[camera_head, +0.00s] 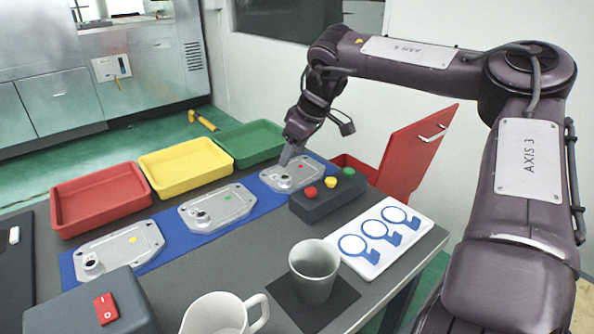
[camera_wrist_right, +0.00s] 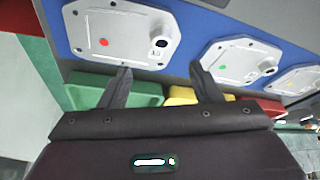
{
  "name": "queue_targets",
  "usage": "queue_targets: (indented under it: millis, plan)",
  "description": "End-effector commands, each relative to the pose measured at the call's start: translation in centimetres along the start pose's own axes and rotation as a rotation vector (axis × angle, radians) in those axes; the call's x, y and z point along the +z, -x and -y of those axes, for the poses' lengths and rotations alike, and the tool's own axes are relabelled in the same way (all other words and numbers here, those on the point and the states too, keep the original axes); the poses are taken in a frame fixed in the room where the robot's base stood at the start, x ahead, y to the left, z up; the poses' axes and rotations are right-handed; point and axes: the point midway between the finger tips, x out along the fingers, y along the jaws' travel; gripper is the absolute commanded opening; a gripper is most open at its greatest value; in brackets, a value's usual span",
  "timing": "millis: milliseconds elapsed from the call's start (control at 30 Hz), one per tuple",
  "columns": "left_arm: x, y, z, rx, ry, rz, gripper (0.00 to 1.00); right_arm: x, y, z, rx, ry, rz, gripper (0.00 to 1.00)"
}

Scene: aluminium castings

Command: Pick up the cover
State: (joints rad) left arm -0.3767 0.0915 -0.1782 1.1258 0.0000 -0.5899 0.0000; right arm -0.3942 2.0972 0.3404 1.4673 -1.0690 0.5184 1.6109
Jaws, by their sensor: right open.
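Three silver aluminium covers lie flat in a row on a blue mat (camera_head: 257,203). The red-dotted cover (camera_head: 312,177) is at the far right end, the green-dotted cover (camera_head: 222,212) in the middle, the yellow-dotted cover (camera_head: 120,252) at the near left. My right gripper (camera_head: 288,157) points down at the back left edge of the red-dotted cover. In the right wrist view my right gripper (camera_wrist_right: 160,68) is open and empty, its fingers apart near the edges of the red-dotted cover (camera_wrist_right: 84,33) and green-dotted cover (camera_wrist_right: 228,68). Contact cannot be told. My left gripper is out of view.
Red (camera_head: 101,216), yellow (camera_head: 186,185) and green (camera_head: 250,157) trays stand behind the mat. A white board (camera_head: 420,222), grey cup (camera_head: 315,282) and white mug (camera_head: 215,316) are in front.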

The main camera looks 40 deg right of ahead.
Motion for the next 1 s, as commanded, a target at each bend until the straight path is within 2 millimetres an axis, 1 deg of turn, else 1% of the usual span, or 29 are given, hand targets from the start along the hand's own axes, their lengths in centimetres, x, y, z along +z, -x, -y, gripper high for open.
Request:
queue_targets:
  millis: [100,267,400,500,600,833,867,1000]
  plan:
    - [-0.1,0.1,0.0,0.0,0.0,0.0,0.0,0.2,-1.4,0.0,-0.002,0.0,0.005,0.58]
    - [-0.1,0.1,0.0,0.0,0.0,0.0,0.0,0.3,-3.2,-0.1,-0.002,-0.002,0.005,0.58]
    - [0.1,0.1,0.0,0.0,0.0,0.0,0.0,0.5,-5.4,-0.1,-0.001,-0.001,0.005,0.58]
    - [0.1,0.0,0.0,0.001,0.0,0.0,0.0,0.5,-6.7,-0.1,0.0,-0.001,0.004,0.58]
    - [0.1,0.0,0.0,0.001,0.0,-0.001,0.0,0.4,-7.3,-0.1,0.0,-0.001,0.002,0.58]
    - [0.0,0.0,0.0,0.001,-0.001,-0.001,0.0,0.3,-7.4,-0.1,0.0,-0.001,-0.001,0.58]
    - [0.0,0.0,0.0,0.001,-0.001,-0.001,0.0,0.3,-7.4,-0.1,0.0,-0.001,-0.001,0.55]
    - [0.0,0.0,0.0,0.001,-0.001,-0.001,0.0,0.3,-7.4,-0.1,0.0,-0.001,0.0,0.37]
